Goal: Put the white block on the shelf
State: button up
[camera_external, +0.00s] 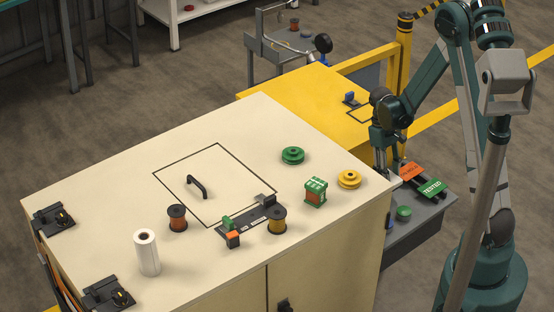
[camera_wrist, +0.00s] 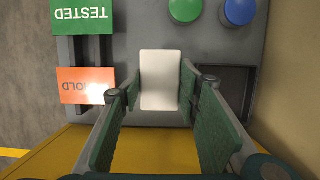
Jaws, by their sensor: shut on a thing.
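The white block (camera_wrist: 160,80) is a pale upright rectangle in the wrist view, between the tips of my gripper (camera_wrist: 158,92). The green-padded fingers stand on either side of it, and my gripper is shut on it. In the external view my gripper (camera_external: 386,160) points down beyond the right end of the cream cabinet, near the grey bench. The block cannot be made out there. A white shelf unit (camera_external: 205,8) stands at the top left of the external view, partly cut off; I cannot tell whether it is the task's shelf.
The grey bench (camera_external: 400,235) carries orange and green TESTED (camera_external: 432,187) signs. The cream cabinet (camera_external: 100,195) holds several spools, a white roll (camera_external: 147,252) and a black handle (camera_external: 197,187). A yellow table (camera_external: 315,95) and post (camera_external: 403,45) stand behind.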

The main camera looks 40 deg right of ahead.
jog(key=shift+f, duration=0.85)
jog(key=shift+f, duration=0.1)
jog(key=shift+f+b, duration=0.65)
jog(key=shift+f, duration=1.1)
jog(key=shift+f, duration=0.2)
jog(key=o, duration=0.9)
jog(key=shift+r, duration=0.25)
jog(key=p+v, duration=0.2)
jog(key=v, duration=1)
jog(key=shift+p, duration=0.35)
